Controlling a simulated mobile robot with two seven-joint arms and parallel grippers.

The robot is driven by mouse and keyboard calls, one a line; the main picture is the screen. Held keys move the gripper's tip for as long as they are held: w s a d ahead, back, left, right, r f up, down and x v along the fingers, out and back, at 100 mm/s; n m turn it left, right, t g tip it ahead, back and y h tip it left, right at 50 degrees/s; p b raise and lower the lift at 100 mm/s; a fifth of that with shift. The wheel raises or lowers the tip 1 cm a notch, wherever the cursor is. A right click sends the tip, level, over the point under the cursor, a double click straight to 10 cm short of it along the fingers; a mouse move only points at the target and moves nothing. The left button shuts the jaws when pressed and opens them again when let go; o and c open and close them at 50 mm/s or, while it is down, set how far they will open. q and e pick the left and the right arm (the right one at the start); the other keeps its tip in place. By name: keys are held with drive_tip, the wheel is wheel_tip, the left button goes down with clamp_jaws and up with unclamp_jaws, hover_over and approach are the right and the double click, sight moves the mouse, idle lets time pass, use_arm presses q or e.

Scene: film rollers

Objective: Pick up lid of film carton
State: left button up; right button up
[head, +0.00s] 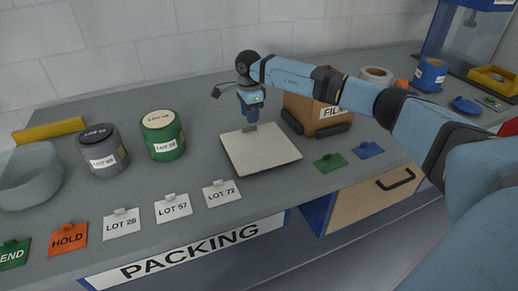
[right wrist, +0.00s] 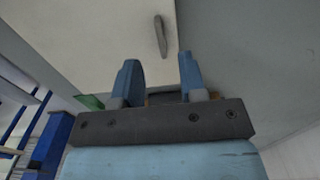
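The lid (head: 262,152) is a flat, cream-white square lying on the grey bench, left of the brown film carton (head: 296,108). The carton stands upright with a "FILM" label partly hidden by my arm. My right gripper (head: 250,108) is above the lid's far edge, pointing down. In the right wrist view the lid (right wrist: 105,35) fills the upper left, with a slim grey handle (right wrist: 161,36) on it. The handle lies just beyond the two fingertips, between their lines. My right gripper (right wrist: 158,70) is open with nothing between its fingers. My left gripper is not in view.
A green canister (head: 163,146) and a grey canister (head: 103,160) stand to the left. Lot cards (head: 221,193) line the front edge. Green (head: 330,162) and blue (head: 367,150) tags lie right of the lid. A blue roll (head: 430,75) stands farther right.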

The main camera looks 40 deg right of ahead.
wheel_tip(320, 180, down, 5)
drive_tip(key=shift+w+r+b, duration=0.1)
drive_tip(key=shift+b, duration=0.2)
clamp_jaws()
